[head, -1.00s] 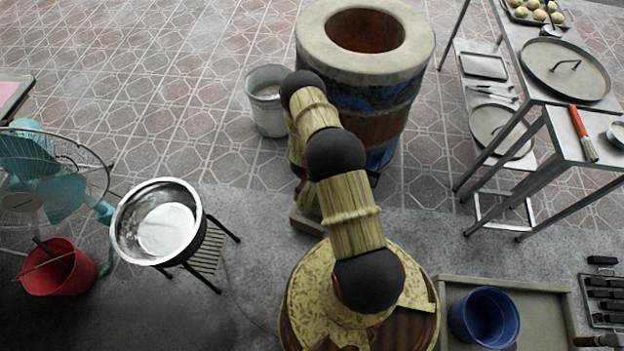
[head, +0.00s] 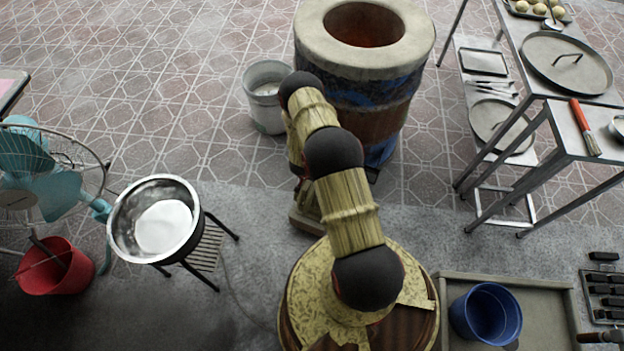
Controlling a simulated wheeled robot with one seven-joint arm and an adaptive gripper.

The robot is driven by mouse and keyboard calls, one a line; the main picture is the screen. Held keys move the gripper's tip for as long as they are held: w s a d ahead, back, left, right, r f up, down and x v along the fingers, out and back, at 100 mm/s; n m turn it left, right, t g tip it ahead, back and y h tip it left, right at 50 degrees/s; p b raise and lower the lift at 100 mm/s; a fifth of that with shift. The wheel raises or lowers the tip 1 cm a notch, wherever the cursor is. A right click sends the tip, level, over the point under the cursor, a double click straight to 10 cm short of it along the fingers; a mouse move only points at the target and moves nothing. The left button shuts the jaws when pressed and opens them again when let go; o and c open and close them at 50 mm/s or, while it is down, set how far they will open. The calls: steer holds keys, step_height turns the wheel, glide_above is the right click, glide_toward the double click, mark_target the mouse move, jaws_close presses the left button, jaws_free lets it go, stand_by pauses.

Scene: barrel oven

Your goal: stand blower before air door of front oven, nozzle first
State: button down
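The barrel oven (head: 335,78), with a pale thick rim and blue-brown bands, stands upright at the top middle in the head view. Its lower front is largely hidden behind my arm, and I cannot make out its air door.
A grey bucket (head: 266,118) stands close left of the oven. A metal bowl on a stand (head: 120,228), a fan (head: 48,190) and a red bucket (head: 75,272) are left. Metal tables (head: 545,165) stand right. A blue bucket (head: 486,314) is front right. Tiled floor is clear upper left.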

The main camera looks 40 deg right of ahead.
steer(key=shift+w+d+f+b, duration=0.15)
steer(key=shift+w+f+b, duration=0.15)
steer(key=shift+b, duration=0.1)
stand_by(0.4)
steer(key=c, duration=1.1)
jaws_free()
steer(key=shift+r, duration=0.1)
steer(key=o, duration=0.4)
steer(key=shift+s, duration=0.2)
steer(key=shift+c, duration=0.2)
steer(key=shift+f, duration=0.2)
